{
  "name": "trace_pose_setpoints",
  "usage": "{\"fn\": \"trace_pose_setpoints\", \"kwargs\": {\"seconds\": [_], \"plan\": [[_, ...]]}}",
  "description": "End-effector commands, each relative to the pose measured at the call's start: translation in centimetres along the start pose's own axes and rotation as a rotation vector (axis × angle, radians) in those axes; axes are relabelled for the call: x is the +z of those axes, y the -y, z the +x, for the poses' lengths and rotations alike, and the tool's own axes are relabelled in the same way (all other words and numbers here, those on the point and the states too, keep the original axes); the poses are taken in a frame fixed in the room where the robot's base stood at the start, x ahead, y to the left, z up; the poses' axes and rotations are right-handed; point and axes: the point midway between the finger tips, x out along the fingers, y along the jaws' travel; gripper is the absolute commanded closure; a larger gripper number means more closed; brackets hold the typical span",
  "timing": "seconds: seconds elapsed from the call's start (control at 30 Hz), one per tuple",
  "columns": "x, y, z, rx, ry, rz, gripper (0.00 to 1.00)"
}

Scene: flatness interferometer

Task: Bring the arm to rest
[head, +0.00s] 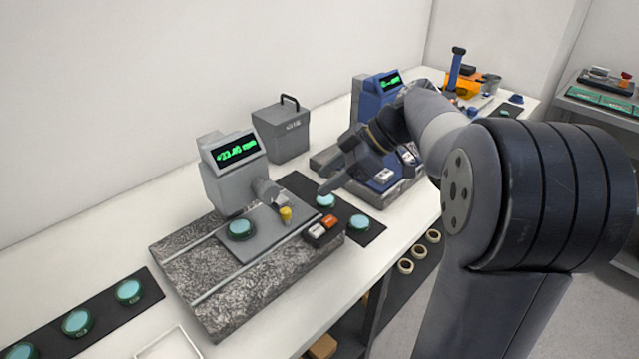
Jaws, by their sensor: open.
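My arm reaches in from the right over the white bench. My gripper (334,172) is open above the middle of the bench, with its fingers pointing left, and I see nothing between them. It hangs near a teal round piece (326,200) on a dark mat (300,186); whether it touches anything there I cannot tell. Left of it stands the grey instrument (237,174) with a green display, on a speckled granite base (213,284). Another teal round piece (240,228) sits on its grey stage. My arm hides part of the bench's right side.
Behind my gripper stand a grey box with a handle (281,131) and a blue instrument (374,97). Several teal pieces lie on a black strip (45,336) at the lower left. Cream rings (405,266) lie on a lower shelf. A side table (600,97) stands at right.

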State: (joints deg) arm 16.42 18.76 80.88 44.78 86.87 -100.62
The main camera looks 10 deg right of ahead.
Motion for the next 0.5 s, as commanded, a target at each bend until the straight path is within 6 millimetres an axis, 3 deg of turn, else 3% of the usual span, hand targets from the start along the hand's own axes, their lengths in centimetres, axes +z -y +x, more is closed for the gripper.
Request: {"fn": "trace_pose_setpoints", "kwargs": {"seconds": [0.33,0.5], "plan": [[0.0,0.0,0.1,-0.001,0.000,0.000,0.57],[0.0,0.1,1.8,-0.004,-0.001,-0.001,0.57]]}}
